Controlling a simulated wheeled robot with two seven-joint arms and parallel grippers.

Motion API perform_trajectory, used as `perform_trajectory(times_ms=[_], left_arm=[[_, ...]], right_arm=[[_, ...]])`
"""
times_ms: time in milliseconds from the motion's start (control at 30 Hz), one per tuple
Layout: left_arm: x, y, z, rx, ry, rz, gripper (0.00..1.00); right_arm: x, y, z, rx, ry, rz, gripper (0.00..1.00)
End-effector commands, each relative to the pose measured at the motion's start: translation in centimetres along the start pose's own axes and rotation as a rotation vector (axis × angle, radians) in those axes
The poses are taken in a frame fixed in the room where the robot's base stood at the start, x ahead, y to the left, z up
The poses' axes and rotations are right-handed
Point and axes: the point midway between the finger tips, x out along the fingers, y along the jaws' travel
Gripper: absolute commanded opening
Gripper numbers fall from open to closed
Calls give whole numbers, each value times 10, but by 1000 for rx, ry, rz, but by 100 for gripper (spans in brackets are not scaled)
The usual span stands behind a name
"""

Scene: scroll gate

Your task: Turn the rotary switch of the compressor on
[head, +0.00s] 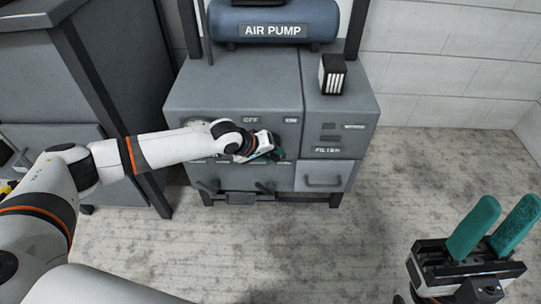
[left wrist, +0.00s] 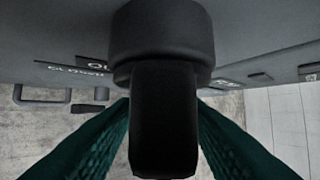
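The compressor is a grey cabinet (head: 235,80) with a blue tank (head: 225,22) marked AIR PUMP on top. The black rotary switch (left wrist: 165,120) fills the middle of the left wrist view, its long grip pointing down in that picture. My left gripper (head: 276,155) is at the cabinet's front panel, with green fingers on either side of the switch grip. They look open, with narrow gaps beside the grip; contact at the fingertips is hidden. In the head view my gripper hides the switch. My right gripper (head: 492,232) is open and empty at the lower right, away from the cabinet.
A small black-and-white box (head: 333,75) stands on the cabinet's right part, above the FILTER panel (head: 328,150). Drawer handles (head: 323,181) stick out below. A dark grey cabinet (head: 50,75) stands at the left. The floor in front is clear.

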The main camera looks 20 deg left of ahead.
Motion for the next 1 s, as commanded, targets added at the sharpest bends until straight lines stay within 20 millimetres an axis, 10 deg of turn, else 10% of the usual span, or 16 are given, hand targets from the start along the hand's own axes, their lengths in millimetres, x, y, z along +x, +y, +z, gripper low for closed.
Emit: perform_trajectory(times_ms=[200, 467, 1000], left_arm=[[0, -1, 0, 0, 0, -1, 40], [0, 0, 0, 0, 0, 0, 0], [-2, -2, 0, 6, 1, 19, 0]], right_arm=[[0, 0, 0, 0, 1, 0, 36], [0, 0, 0, 0, 2, 0, 36], [15, 0, 3, 0, 2, 0, 36]])
